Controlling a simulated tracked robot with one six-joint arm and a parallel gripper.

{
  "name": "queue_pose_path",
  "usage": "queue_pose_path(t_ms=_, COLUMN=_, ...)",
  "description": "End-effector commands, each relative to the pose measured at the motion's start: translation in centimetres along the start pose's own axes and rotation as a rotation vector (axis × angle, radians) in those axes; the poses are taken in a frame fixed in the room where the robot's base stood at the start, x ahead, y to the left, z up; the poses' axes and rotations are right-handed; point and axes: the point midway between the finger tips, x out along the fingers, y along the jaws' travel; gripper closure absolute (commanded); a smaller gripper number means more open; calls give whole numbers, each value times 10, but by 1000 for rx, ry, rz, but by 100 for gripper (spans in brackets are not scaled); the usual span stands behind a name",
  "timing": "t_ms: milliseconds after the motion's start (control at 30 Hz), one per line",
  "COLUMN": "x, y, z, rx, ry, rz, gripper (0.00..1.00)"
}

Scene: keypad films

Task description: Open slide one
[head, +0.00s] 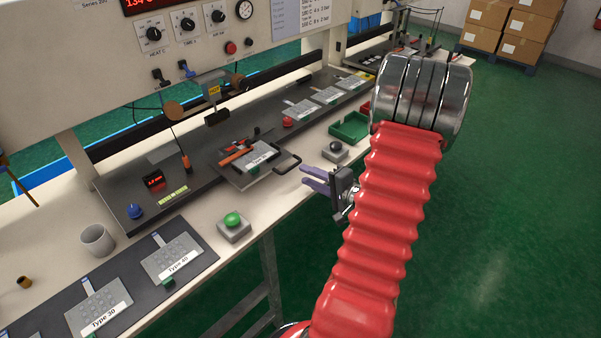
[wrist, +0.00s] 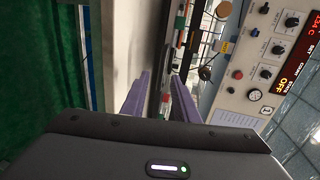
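A dark slide plate (head: 232,173) sits at the front of the press bed, with a black bar handle (head: 290,164) on its front side. A grey keypad piece with a "Type" label (head: 260,158) and an orange-brown bar (head: 236,154) lie on it. My gripper (head: 303,174) is just right of the handle, over the table's front edge. Its two purple fingers are apart, and I see nothing between them in the head view. In the wrist view the fingers (wrist: 158,98) are also apart, pointing toward the bench; dark parts beyond them are too small to tell.
A green button box (head: 233,226) and a grey box with a dark button (head: 335,150) stand on either side of the slide. A green tray (head: 349,127) is further right. The press panel (head: 190,55) overhangs the bed.

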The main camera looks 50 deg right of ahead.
Motion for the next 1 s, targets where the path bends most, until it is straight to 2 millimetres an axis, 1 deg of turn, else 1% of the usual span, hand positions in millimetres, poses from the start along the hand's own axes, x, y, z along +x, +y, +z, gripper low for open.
queue_pose_path(t_ms=33, x=-8, y=0, z=-1, rx=1, ry=4, rz=0, gripper=73)
queue_pose_path(t_ms=200, x=-32, y=1, z=-1, rx=1, ry=4, rz=1, gripper=73)
queue_pose_path(t_ms=400, x=-51, y=1, z=0, rx=1, ry=2, rz=2, gripper=73)
queue_pose_path(t_ms=600, x=-57, y=1, z=-1, rx=2, ry=2, rz=2, gripper=73)
queue_pose_path(t_ms=1000, x=-56, y=2, z=-1, rx=2, ry=2, rz=2, gripper=73)
